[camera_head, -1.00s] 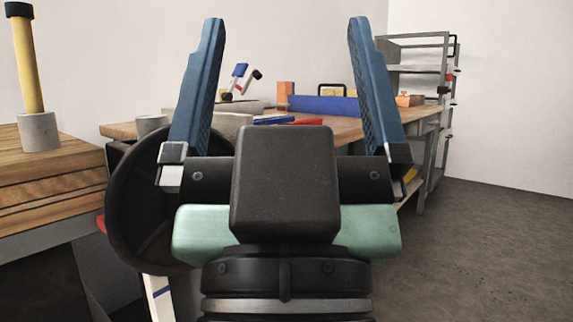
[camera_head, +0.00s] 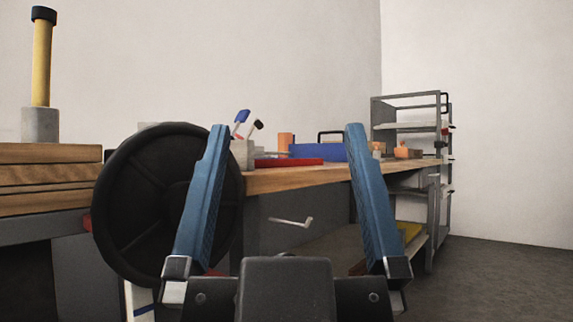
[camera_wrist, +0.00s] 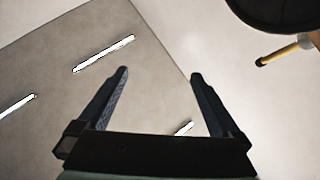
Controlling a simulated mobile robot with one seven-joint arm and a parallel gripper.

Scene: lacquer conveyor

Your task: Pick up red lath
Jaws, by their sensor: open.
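The red lath (camera_head: 290,162) lies flat near the front edge of the wooden workbench (camera_head: 300,178) in the head view. It appears between my gripper's two fingers, beyond them. My gripper (camera_head: 287,130) is open and empty, its blue fingers pointing up in the picture. The fingers do not touch the lath. In the wrist view my gripper (camera_wrist: 159,75) is open against a pale ceiling with bright light strips. The lath is not in the wrist view.
A large dark disc (camera_head: 150,215) stands left, partly behind the left finger. A blue block (camera_head: 318,152) and an orange block (camera_head: 286,140) are behind the lath. A yellow post (camera_head: 41,65) stands at far left. A grey shelf rack (camera_head: 437,180) is at right, with open floor beside it.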

